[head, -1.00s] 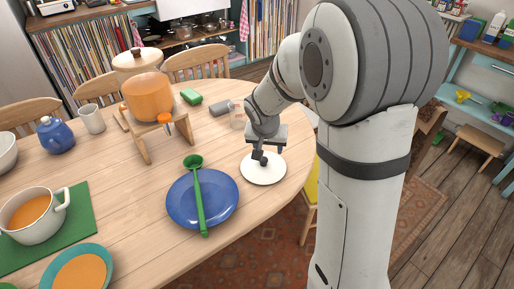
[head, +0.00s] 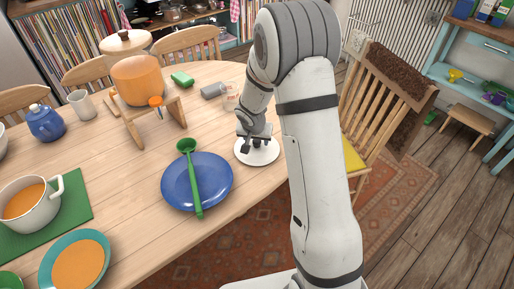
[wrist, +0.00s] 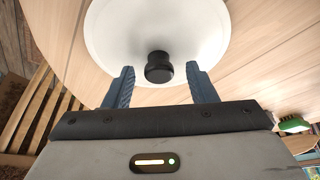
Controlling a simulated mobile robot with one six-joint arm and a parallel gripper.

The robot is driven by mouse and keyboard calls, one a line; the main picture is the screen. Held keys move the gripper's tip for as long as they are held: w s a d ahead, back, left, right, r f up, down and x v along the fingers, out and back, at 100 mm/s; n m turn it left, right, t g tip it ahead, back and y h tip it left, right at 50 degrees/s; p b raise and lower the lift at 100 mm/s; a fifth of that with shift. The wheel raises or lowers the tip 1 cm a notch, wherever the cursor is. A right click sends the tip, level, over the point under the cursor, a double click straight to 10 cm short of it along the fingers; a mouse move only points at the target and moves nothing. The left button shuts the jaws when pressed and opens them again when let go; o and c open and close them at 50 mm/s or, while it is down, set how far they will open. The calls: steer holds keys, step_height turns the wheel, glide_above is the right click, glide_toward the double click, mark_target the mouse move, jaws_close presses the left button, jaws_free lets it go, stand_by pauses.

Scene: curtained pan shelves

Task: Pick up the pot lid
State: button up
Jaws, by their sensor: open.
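The pot lid (head: 257,157) is a round white disc lying on the wooden table near its right edge. In the wrist view the lid (wrist: 110,35) shows its dark knob (wrist: 159,68) standing up from its middle. My gripper (head: 257,143) is over the lid in the head view and partly covers it, including the knob. In the wrist view my gripper (wrist: 160,83) is open, with one blue finger on each side of the knob and a gap on both sides. I cannot tell how far the fingertips are above the lid.
A blue plate (head: 220,170) with a green ladle (head: 193,180) lies left of the lid. A small glass jar (head: 231,95) and a grey cylinder (head: 212,91) stand behind it. An orange pot (head: 138,80) sits on a wooden stand. A chair (head: 355,150) is at the right.

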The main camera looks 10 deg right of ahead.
steer(key=shift+c, duration=0.4)
jaws_close()
